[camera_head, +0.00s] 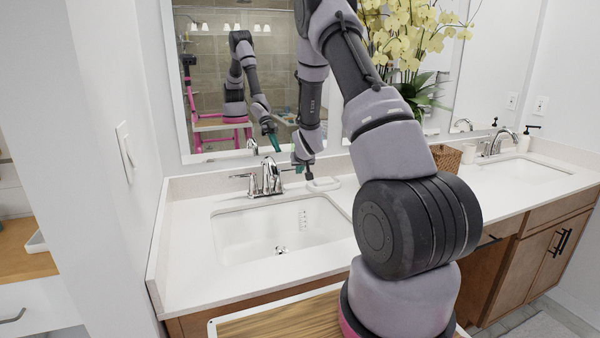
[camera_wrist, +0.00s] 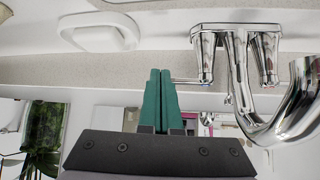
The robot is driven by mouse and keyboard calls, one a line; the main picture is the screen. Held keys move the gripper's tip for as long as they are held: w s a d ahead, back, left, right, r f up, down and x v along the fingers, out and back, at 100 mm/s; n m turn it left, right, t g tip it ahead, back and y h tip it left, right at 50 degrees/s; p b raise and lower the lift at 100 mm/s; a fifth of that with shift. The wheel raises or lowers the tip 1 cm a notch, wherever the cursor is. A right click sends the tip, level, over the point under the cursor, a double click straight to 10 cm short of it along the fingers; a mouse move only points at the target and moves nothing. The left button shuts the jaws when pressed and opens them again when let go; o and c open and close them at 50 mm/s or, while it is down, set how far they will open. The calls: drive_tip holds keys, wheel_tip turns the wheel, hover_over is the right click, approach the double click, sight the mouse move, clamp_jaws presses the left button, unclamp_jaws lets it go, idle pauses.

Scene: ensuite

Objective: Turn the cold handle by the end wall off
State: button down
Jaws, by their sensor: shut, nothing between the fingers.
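A chrome faucet (camera_head: 268,180) stands behind the left sink, near the left wall; it shows upside down in the wrist view (camera_wrist: 238,60). Its right-hand handle (camera_wrist: 205,60) has a thin lever (camera_wrist: 186,80) pointing sideways toward my gripper. Its left-hand handle (camera_head: 243,177) points left. My gripper (camera_wrist: 160,72) has teal fingers, shut and empty, beside the right-hand lever's tip; I cannot tell whether they touch. In the head view my gripper (camera_head: 299,165) is just right of the faucet, partly hidden by my arm.
A white soap dish (camera_head: 323,184) lies on the counter right of my gripper. The mirror (camera_head: 225,90) rises close behind. The left sink basin (camera_head: 275,230) is clear.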

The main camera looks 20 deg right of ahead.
drive_tip(key=s+a+r+m+y, duration=0.1)
drive_tip(key=s+a+r, duration=0.2)
drive_tip(key=s+r, duration=0.8)
drive_tip(key=s+a+r+y, duration=0.1)
drive_tip(key=s+a+r, duration=0.2)
drive_tip(key=s+r, duration=0.75)
drive_tip(key=s+a+r, duration=0.2)
drive_tip(key=s+r, duration=0.1)
drive_tip(key=s, duration=0.4)
drive_tip(key=s+a+r+g+y, duration=0.1)
drive_tip(key=s+a+r, duration=0.1)
drive_tip(key=s+r, duration=0.2)
drive_tip(key=s+a+r+y, duration=0.1)
drive_tip(key=s+a+r, duration=0.2)
drive_tip(key=s, duration=0.6)
drive_tip(key=shift+s+r+m+g, duration=0.4)
drive_tip(key=shift+r, duration=0.2)
